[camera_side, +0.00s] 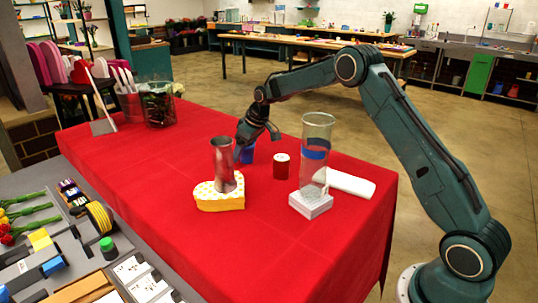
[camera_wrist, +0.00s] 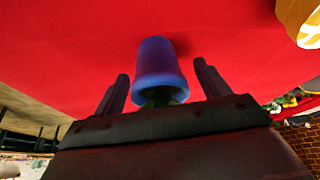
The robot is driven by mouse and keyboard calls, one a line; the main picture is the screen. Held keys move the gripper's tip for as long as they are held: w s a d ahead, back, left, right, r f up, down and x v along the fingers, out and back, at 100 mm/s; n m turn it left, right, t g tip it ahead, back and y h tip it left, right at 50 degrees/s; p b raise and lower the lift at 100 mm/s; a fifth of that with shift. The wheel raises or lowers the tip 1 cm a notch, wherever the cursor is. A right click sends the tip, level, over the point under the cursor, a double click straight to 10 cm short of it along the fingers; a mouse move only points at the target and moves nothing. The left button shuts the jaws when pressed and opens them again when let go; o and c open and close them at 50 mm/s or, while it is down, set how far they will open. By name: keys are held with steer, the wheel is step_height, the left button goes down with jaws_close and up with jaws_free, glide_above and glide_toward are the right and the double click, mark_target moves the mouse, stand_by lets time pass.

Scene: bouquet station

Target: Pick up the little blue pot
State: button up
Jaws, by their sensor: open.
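The little blue pot (camera_wrist: 157,65) stands on the red tablecloth in the wrist view, between and a little beyond my open fingers. My gripper (camera_wrist: 163,85) has one finger on each side of it, with a visible gap to each.
A metal vase (camera_side: 223,165) stands on a yellow-and-white heart-shaped box (camera_side: 207,204) close by. The red table's (camera_side: 260,255) front is clear.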

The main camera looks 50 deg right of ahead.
steer(key=shift+c, duration=0.4)
steer(key=c, duration=1.2)
steer(key=shift+r, duration=0.2)
step_height(320, 180, up, 20)
steer(key=shift+f, duration=0.2)
stand_by(0.5)
